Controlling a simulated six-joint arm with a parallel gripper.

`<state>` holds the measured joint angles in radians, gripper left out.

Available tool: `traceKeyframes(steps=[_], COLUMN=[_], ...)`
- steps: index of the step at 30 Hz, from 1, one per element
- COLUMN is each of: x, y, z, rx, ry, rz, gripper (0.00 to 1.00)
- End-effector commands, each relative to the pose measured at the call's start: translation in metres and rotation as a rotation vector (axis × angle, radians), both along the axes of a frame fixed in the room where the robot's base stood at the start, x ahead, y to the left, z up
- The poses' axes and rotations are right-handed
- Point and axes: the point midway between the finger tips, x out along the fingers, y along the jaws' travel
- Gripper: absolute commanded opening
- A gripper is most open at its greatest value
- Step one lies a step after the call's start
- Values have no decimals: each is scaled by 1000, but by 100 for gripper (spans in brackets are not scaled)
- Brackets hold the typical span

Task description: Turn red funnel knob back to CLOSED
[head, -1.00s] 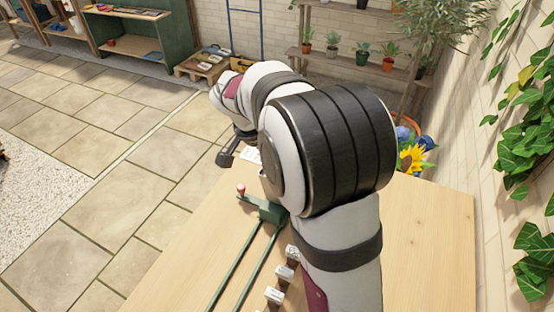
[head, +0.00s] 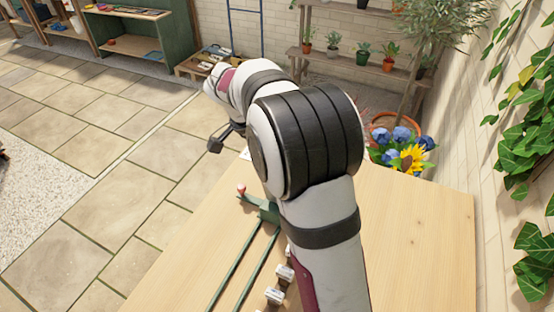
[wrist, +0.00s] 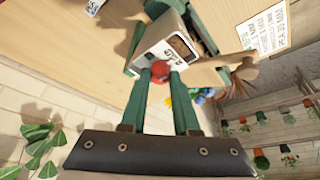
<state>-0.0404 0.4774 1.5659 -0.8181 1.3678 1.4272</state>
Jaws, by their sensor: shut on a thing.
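The red knob (wrist: 159,71) shows in the wrist view between my green fingertips, in front of a pale housing (wrist: 166,50) with a dark window and small print. My gripper (wrist: 158,78) is shut on the knob. The print is too small to read, so the knob's turn position cannot be told. In the head view my arm covers the funnel area and my fingers cannot be made out.
The wooden table (head: 420,240) is clear on the right. Green rails (head: 245,265) and small labelled blocks (head: 274,296) lie near its front. A pot of blue and yellow flowers (head: 405,155) stands behind. A printed sign (wrist: 264,32) shows in the wrist view.

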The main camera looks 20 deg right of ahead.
Motion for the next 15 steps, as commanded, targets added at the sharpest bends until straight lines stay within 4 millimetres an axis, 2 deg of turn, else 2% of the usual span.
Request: traceKeyframes(steps=[5,6,10,15], x=[0,0,0,0], y=[1,1,1,0], z=[-1,-1,-1,-1], rx=[3,3,2,1], ry=[2,2,1,1], rz=[0,0,1,1], gripper=[0,36,60,60])
